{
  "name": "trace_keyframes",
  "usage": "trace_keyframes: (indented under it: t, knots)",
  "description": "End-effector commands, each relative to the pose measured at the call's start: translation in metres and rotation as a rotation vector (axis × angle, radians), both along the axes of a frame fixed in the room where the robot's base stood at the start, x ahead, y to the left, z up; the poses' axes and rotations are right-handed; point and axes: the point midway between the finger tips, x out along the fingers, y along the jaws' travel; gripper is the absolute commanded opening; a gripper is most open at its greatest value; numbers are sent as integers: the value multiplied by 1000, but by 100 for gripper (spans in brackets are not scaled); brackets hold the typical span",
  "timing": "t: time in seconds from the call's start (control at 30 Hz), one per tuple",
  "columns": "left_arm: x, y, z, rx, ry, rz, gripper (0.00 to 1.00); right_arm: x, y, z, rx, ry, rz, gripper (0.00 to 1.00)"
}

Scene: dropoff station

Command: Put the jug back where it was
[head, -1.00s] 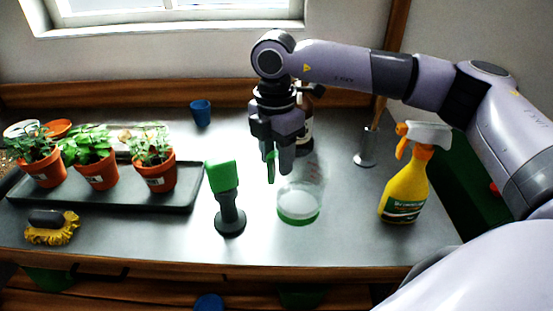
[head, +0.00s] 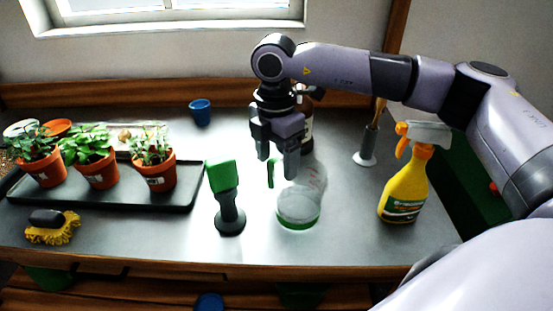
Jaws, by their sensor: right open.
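The jug (head: 299,208) is a clear vessel with a green band near its base and a green handle at its left side. It stands upright on the grey bench, right of the green-headed tool. My right gripper (head: 277,163) points down at the jug's handle side, its two fingers spread apart. The top of the green handle shows between and just below the fingertips. I cannot tell whether a finger touches the jug. The gripper hides part of the jug's upper area. My left gripper is not in view.
A green-headed tool on a dark stand (head: 229,205) is close left of the jug. A brown bottle (head: 307,130) stands behind. A yellow spray bottle (head: 405,190) and a metal holder (head: 366,152) are right. A black tray (head: 120,196) with potted plants, a blue cup (head: 200,112) and a brush (head: 52,227) are left.

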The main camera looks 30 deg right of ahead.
Motion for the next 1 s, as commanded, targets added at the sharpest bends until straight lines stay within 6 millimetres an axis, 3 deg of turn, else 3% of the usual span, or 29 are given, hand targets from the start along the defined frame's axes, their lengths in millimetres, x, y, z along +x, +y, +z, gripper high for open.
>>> trace_keyframes:
  t: [0.3, 0.5, 0.7, 1.0]
  knots:
    - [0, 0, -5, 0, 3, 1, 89, 1, 1, 67, 1, -5, 1, 69]
    - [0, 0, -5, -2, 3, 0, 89, 2, 1, 101, 2, -4, 1, 69]
    - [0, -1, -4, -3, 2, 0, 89, 2, 1, 113, 1, -2, 1, 69]
    - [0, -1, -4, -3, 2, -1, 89, 1, 1, 114, 1, -1, 1, 69]
